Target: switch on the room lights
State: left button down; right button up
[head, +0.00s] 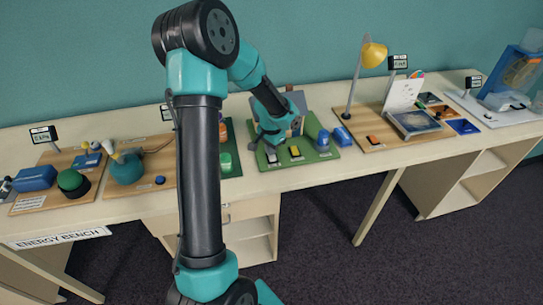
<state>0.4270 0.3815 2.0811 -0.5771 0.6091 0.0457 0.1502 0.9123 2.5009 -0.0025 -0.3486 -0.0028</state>
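A green board (326,155) stands mid-bench with a grey-roofed model house (297,99) at its back, mostly hidden by my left arm. Along the board's front edge are small switch blocks, one with a pale top (271,157) and one with a yellow top (295,153). A blue domed part (323,138) sits at the board's right. My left gripper (268,144) points down over the board, in front of the house and just behind the pale-topped switch. Its fingertips are too small to tell whether they touch anything. My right gripper is not in view.
Left of the green board are wooden boards with a green dome (72,182) and a teal rounded object (126,168). To the right, a wooden board carries a yellow lamp (373,55) and an orange switch (373,139). The bench front strip (330,173) is clear.

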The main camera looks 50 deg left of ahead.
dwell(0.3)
pick_arm(q)
jog(key=shift+r, duration=3.4)
